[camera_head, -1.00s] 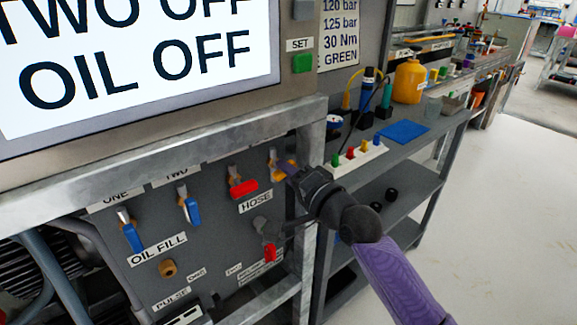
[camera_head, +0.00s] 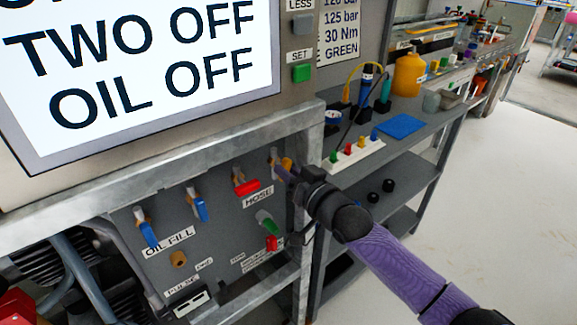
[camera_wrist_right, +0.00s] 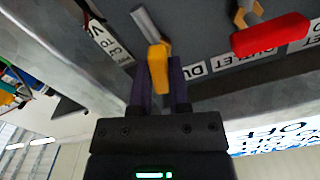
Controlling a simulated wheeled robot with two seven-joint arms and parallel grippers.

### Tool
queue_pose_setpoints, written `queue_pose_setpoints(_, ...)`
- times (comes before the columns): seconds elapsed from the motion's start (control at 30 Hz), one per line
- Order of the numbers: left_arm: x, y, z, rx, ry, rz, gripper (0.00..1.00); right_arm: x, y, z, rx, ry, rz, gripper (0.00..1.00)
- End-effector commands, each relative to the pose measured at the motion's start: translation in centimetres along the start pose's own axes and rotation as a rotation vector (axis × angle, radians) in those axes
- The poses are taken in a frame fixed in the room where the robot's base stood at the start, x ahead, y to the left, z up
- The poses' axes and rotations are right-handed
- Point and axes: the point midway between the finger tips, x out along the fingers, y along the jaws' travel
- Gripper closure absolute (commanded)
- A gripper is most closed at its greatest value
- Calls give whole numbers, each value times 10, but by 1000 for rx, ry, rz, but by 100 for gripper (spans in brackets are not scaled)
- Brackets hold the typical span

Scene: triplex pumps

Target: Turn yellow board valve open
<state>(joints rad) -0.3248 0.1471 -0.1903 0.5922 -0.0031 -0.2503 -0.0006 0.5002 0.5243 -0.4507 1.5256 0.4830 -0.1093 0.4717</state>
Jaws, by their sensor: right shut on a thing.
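The yellow valve handle (camera_head: 287,164) is at the upper right of the dark valve board (camera_head: 222,225), close to the metal frame post. In the right wrist view the yellow handle (camera_wrist_right: 158,66) lies between the two purple fingers, with its grey metal stem running up and left from it. My right gripper (camera_head: 284,174) is shut on this handle; its fingers partly hide it in the head view. The handle's exact angle is hard to tell. My left gripper is not in view.
A red handle (camera_head: 246,187) is just left of the yellow one and also shows in the wrist view (camera_wrist_right: 270,36). Two blue handles (camera_head: 148,233) (camera_head: 200,208) are further left. A metal frame (camera_head: 170,167) surrounds the board. A grey bench (camera_head: 400,152) stands to the right.

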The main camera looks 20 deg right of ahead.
Motion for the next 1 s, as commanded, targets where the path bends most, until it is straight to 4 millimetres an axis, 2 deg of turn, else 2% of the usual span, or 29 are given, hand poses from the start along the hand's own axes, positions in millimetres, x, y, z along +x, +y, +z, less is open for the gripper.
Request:
queue_pose_setpoints(0.43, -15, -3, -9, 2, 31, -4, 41, 0, 0, 0, -273, -3, 0, 100)
queue_pose_setpoints(1.0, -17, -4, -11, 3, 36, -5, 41, 0, 0, 1, -346, -3, 1, 100)
